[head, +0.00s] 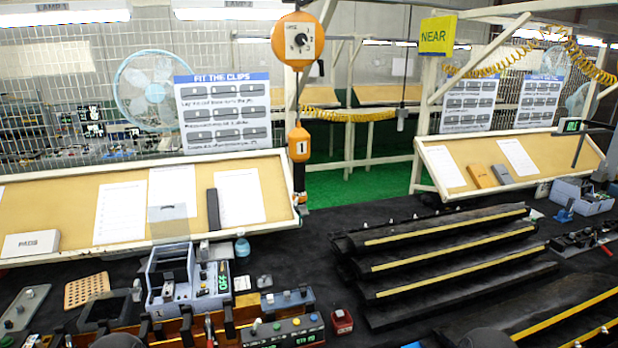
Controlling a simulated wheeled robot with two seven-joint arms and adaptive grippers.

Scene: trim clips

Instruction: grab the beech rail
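The closest match is an orange-brown wooden bar (172,328) at the bottom left, partly hidden by dark clip-like pieces and a grey-green control box. Long pale-yellow strips (445,232) also run along the dark stepped rack at the right; I cannot tell whether they are wood. Neither gripper can be made out. Dark rounded shapes at the bottom edge, left and right of centre, may be parts of my arms.
A control box with a green display (285,332) and a blue-grey fixture (170,278) crowd the left of the dark bench. A small red box (342,321) stands near the middle. An orange hanging tool (299,145) is above the back edge. Bare bench shows between fixture and rack.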

